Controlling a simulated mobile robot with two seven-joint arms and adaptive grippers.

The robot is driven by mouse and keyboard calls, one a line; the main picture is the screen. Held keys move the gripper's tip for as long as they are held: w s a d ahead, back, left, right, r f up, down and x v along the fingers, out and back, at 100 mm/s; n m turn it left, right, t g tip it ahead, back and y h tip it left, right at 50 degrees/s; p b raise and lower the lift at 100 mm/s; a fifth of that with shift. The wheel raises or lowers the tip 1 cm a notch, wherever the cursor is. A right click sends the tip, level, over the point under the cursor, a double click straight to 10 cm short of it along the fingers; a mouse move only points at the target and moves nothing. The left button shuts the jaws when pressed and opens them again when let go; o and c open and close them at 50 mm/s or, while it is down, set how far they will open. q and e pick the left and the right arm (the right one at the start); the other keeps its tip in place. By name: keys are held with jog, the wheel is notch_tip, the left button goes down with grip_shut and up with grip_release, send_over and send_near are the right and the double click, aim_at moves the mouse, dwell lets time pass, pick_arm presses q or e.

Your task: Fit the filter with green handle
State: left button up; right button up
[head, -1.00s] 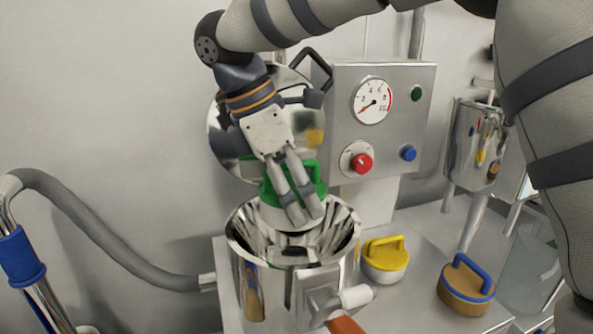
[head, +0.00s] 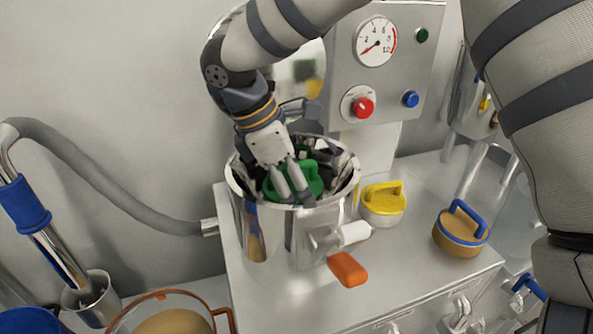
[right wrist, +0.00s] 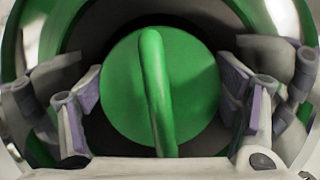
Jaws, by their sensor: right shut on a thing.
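The filter with green handle (head: 308,181) is inside the mouth of the steel vessel (head: 268,228) in the head view. In the right wrist view its round green top (right wrist: 195,85) and raised handle bar fill the middle. My right gripper (head: 293,196) reaches down into the vessel and is shut on this filter, with a finger at each side of the green top in the right wrist view (right wrist: 163,95). The filter's underside and its seat are hidden. My left gripper is not in view.
A yellow-handled filter (head: 383,203) and a blue-handled filter (head: 461,230) stand on the steel bench right of the vessel. A control box with a gauge (head: 376,42) stands behind. An orange-handled valve (head: 347,269) sticks out in front. A grey hose (head: 110,185) runs in from the left.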

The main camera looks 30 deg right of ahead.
jog(key=shift+f, duration=0.5)
jog(key=o, duration=1.2)
jog(key=v, duration=1.2)
